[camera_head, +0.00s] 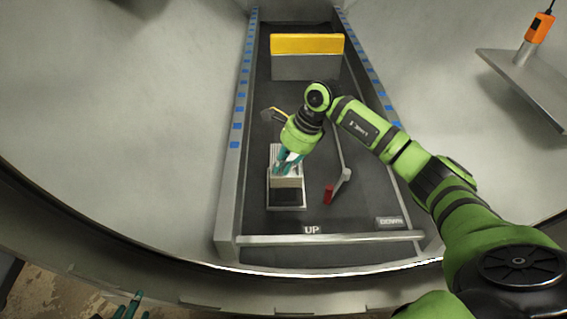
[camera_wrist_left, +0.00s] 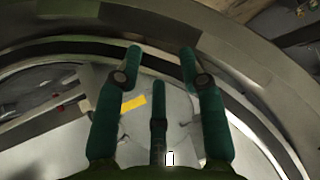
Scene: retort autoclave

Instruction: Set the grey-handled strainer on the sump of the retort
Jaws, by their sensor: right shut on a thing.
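In the head view my right gripper (camera_head: 286,166) is shut on a pale grey block-like piece, which I take to be the grey-handled strainer (camera_head: 288,182); the fingers cover its top. It is over or on the pale-framed dark square of the sump (camera_head: 287,207) in the retort floor; I cannot tell whether it touches. The dark near part of the square stays uncovered. My left gripper (camera_head: 128,306) is at the bottom left, outside the retort's rim. In the left wrist view its teal fingers (camera_wrist_left: 163,60) are spread, with nothing between them.
A red-ended grey piece (camera_head: 337,187) lies right of the sump. A yellow-edged dark piece (camera_head: 273,114) lies behind my right gripper. A yellow-topped grey block (camera_head: 307,57) stands at the far end. Side rails (camera_head: 231,165) and a front bar (camera_head: 330,238) bound the floor.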

